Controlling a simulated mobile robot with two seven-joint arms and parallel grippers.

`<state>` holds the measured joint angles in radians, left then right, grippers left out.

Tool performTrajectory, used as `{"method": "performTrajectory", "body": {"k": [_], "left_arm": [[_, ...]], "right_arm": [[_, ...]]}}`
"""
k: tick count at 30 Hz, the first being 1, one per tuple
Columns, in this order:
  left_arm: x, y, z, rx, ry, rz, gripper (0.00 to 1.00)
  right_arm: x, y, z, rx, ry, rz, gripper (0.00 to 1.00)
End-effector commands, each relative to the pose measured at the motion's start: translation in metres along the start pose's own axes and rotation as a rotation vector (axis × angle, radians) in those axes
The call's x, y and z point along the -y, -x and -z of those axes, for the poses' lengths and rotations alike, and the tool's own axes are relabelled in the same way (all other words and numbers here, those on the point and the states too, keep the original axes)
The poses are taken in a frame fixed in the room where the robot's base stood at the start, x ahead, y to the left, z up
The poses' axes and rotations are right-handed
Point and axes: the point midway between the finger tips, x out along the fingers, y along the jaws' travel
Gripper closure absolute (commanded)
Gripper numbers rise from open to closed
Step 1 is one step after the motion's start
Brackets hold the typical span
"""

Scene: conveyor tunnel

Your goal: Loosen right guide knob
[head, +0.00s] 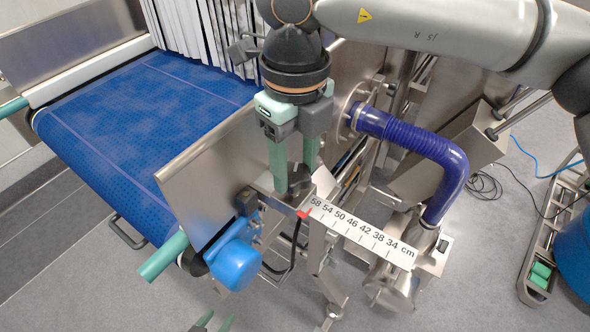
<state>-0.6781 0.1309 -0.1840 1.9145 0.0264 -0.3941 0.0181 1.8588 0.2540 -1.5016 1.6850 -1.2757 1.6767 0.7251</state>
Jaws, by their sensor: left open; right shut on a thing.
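My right gripper (296,182) points down at the near end of the guide rail's scale. Its teal fingers are shut on a dark knob (296,174), the right guide knob, mostly hidden between them. The knob sits on a metal bracket beside the steel side guide (212,178). A white scale (362,232) marked 58 to 34 cm runs right from there, with a red pointer (303,213) near the 58 end. Only the teal fingertips of my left gripper (217,321) show at the bottom edge; they are apart, with nothing seen between them.
A blue conveyor belt (150,115) runs under white strip curtains (205,30) at the back. A blue motor-like cylinder (234,264) sits below the guide. A blue hose (425,150) curves at right. A cable (485,185) and a ladder-like frame (548,235) lie farther right.

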Motion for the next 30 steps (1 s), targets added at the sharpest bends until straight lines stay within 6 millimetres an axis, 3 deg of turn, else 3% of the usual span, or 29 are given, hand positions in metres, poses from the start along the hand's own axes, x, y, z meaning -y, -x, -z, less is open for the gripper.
{"method": "performTrajectory", "body": {"k": [12, 30], "left_arm": [[0.001, -0.014, -0.016, 0.001, 0.0, 0.0, 0.5], [0.002, -0.021, -0.024, 0.001, 0.0, 0.0, 0.5]], "right_arm": [[0.0, -0.001, -0.001, 0.001, 0.394, 0.0, 1.0], [0.001, 0.0, -0.001, 0.002, 0.964, -0.001, 1.0]]}}
